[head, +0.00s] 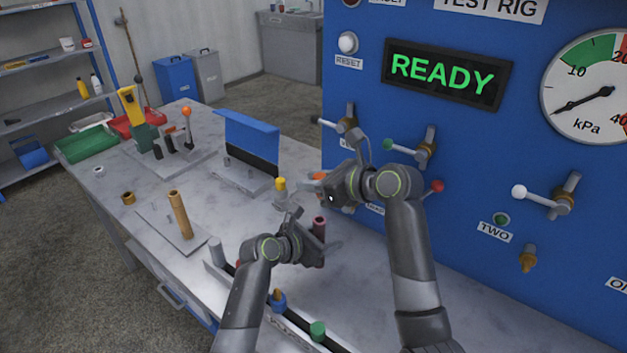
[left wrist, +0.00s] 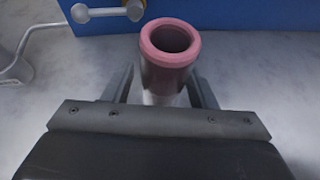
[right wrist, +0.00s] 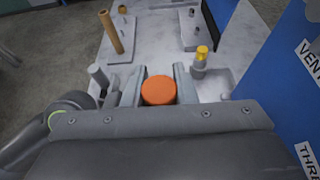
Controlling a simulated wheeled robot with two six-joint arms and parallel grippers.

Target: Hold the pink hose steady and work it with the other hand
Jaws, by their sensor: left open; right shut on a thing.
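The pink hose (head: 319,226) stands upright above the bench, its open end facing up. In the left wrist view the pink hose (left wrist: 168,45) shows its round mouth between my fingers. My left gripper (head: 322,248) is open, with one finger on each side of the hose; whether either touches it I cannot tell. My right gripper (head: 322,182) is above and behind it, shut on an orange round piece (right wrist: 158,90). The orange piece (head: 317,176) shows only partly in the head view. The lower part of the hose is hidden by my left gripper.
The blue test rig panel (head: 460,130) with several valve levers stands close on the right. On the bench are a tan upright tube (head: 180,214), a yellow-topped post (head: 281,188) and a blue-and-black screen (head: 250,140). A rack with coloured caps (head: 318,330) lies at the front.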

